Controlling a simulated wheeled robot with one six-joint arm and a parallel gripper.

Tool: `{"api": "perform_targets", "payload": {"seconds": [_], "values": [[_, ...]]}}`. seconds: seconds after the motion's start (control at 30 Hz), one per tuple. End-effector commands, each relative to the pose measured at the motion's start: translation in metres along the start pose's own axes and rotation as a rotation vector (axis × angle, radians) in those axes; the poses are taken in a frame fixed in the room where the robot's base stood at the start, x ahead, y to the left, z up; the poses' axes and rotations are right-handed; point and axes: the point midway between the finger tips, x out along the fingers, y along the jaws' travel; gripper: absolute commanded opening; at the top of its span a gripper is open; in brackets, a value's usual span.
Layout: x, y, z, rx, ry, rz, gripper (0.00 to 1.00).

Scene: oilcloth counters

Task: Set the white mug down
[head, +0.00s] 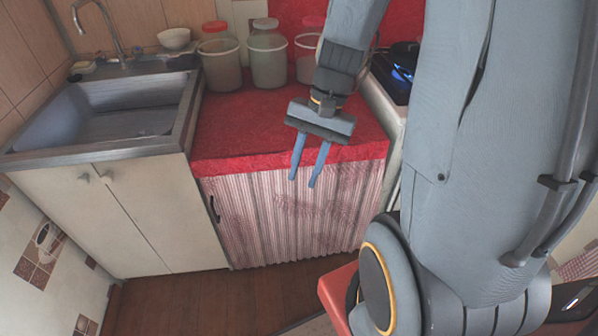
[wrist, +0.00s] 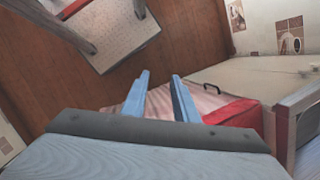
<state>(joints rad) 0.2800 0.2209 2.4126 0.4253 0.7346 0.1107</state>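No white mug shows on the counters or in my gripper in either view. My gripper (head: 302,182) hangs in front of the red counter's front edge, its fingers pointing down before the striped curtain. Its two blue fingers stand apart with nothing between them. The wrist view also shows the gripper (wrist: 160,75) empty, with the floor and the counter's front beyond the fingers. The red cloth-covered counter (head: 235,125) has a clear front part. My arm hides part of the right side.
Several lidded jars (head: 267,55) line the back of the red counter. A metal sink (head: 120,110) with a white bowl (head: 174,38) behind it is at left. A stove with a blue flame (head: 402,73) is at right. A red-topped surface (head: 338,292) is at lower front.

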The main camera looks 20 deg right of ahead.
Motion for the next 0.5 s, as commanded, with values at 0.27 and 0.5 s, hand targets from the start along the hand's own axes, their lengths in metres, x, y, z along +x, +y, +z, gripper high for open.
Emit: {"api": "perform_targets", "payload": {"seconds": [0.27, 0.5], "values": [[-0.006, -0.005, 0.034, -0.625, 0.195, 0.225, 0.27], [-0.008, -0.007, 0.037, -0.744, 0.232, 0.261, 0.27]]}}
